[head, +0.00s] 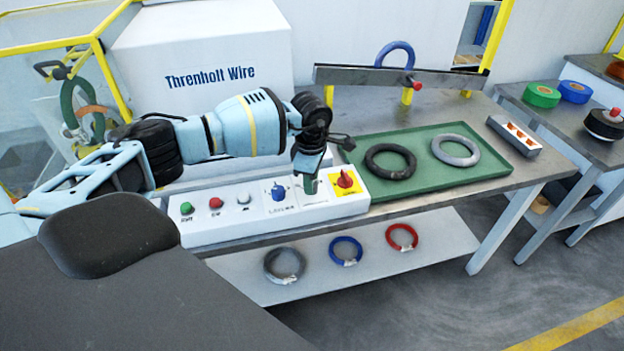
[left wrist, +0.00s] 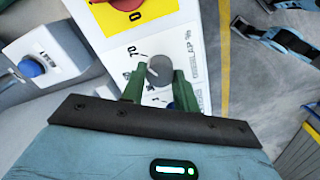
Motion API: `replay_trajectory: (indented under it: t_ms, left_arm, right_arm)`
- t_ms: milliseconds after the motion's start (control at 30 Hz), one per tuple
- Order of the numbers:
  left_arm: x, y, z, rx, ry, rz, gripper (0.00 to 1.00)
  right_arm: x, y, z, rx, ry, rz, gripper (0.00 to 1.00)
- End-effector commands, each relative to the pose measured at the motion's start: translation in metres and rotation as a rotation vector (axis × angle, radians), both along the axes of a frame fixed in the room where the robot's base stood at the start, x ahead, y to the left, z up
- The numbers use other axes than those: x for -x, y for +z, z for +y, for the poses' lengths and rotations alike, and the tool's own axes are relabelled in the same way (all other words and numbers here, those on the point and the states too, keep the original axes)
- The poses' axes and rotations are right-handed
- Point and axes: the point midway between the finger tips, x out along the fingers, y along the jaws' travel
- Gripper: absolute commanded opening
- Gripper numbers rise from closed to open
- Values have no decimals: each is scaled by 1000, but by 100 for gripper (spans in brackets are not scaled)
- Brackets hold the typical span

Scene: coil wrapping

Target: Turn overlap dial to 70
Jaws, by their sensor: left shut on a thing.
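The overlap dial (left wrist: 160,70) is a grey round knob on a white panel marked OVERLAP % in the left wrist view. My left gripper (left wrist: 160,84) is shut on it, with a green finger on each side. The number 70 is printed beside the knob's upper left. A pale mark on the knob points roughly that way; I cannot tell the exact setting. In the head view my left gripper (head: 309,186) reaches down onto the white control box (head: 230,227) and hides the dial. Blue and dark parts, perhaps my right gripper (left wrist: 282,6), show at the wrist view's upper right; their opening is unclear.
The blue knob (head: 278,192) is close on the left of the gripper, and the red knob on yellow (head: 345,181) close on the right. Green, red and white buttons sit farther left. A green tray (head: 430,180) with two coils lies behind to the right.

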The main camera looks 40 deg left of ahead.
Motion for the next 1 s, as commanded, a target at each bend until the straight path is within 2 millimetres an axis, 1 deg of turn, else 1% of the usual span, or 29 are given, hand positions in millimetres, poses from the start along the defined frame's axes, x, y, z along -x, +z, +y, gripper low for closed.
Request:
replay_trajectory:
  t_ms: [200,600,633,767,1000]
  left_arm:
    - [0,0,0,2,-35,-2,7]
    - [0,1,-1,1,-40,-1,7]
    - [0,1,0,1,-40,-1,34]
    - [0,1,0,1,-39,-1,51]
    - [0,0,0,1,-38,0,52]
  right_arm:
    - [1,-1,1,-1,-1,2,36]
    - [1,-1,1,-3,-4,3,36]
    - [1,-1,1,-3,-4,3,36]
    - [1,-1,1,-3,-4,4,36]
    - [2,-2,1,-2,-4,6,36]
